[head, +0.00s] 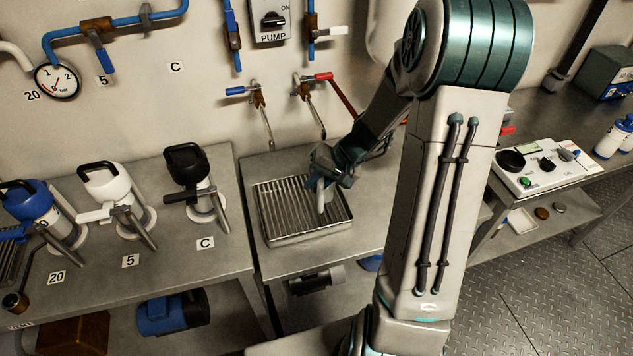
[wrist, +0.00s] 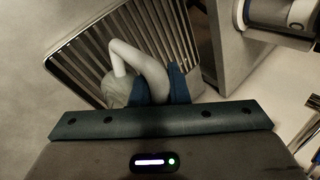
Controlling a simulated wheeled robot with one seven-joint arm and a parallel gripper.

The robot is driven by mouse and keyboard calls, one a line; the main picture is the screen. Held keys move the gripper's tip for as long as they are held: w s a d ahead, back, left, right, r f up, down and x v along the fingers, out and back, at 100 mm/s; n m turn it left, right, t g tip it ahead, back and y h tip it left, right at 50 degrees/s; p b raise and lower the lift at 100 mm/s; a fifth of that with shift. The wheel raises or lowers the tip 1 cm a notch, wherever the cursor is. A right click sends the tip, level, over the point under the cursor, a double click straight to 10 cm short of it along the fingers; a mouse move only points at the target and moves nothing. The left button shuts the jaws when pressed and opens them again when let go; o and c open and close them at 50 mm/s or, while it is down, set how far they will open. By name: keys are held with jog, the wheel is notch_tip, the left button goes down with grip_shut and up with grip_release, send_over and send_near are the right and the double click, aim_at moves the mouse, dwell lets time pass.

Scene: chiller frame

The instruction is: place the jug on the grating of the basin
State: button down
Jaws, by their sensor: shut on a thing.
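A pale jug (head: 321,196) is at the right part of the grating (head: 283,208) of the metal basin (head: 312,237) in the head view. My gripper (head: 326,170) is above it, pointing down, and is shut on the jug. In the wrist view the pale jug (wrist: 140,68) shows a curved handle over the grating slats (wrist: 170,30), with dark blue fingers of my gripper (wrist: 165,90) against it. My gripper hides part of the jug. I cannot tell whether its base touches the grating.
Two taps with blue (head: 236,91) and red (head: 324,76) levers are on the wall behind the basin. Blue, white and black-handled vessels (head: 187,168) stand on the left bench. A white control panel (head: 541,168) is on the right bench. The left part of the grating is bare.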

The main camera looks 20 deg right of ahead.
jog(key=shift+f, duration=0.2)
jog(key=c, duration=1.4)
grip_release()
jog(key=shift+r, duration=0.15)
